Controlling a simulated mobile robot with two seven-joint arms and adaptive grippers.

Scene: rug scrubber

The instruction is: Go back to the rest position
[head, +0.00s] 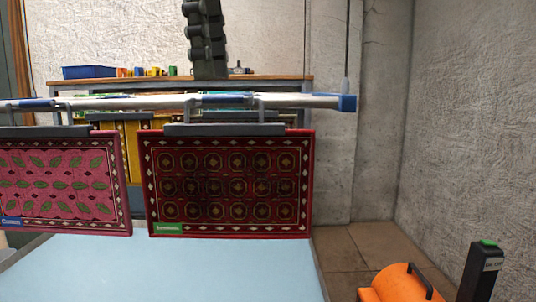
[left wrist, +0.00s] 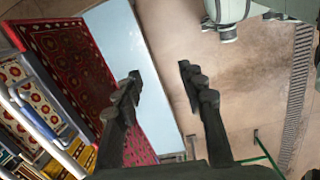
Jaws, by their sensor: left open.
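My left gripper (left wrist: 160,75) shows in the left wrist view. Its two dark ridged fingers are spread apart with nothing between them. Beyond the fingertips are the edge of the pale blue table (left wrist: 130,50) and the brown floor. My right gripper shows in neither view.
A dark red patterned rug (head: 225,185) and a pink rug (head: 60,185) hang from a metal rail (head: 290,101) over the pale blue table (head: 180,270). A dark ridged upright shape (head: 206,40) shows above the back bench. An orange cylinder (head: 400,286) and black post (head: 482,272) stand right.

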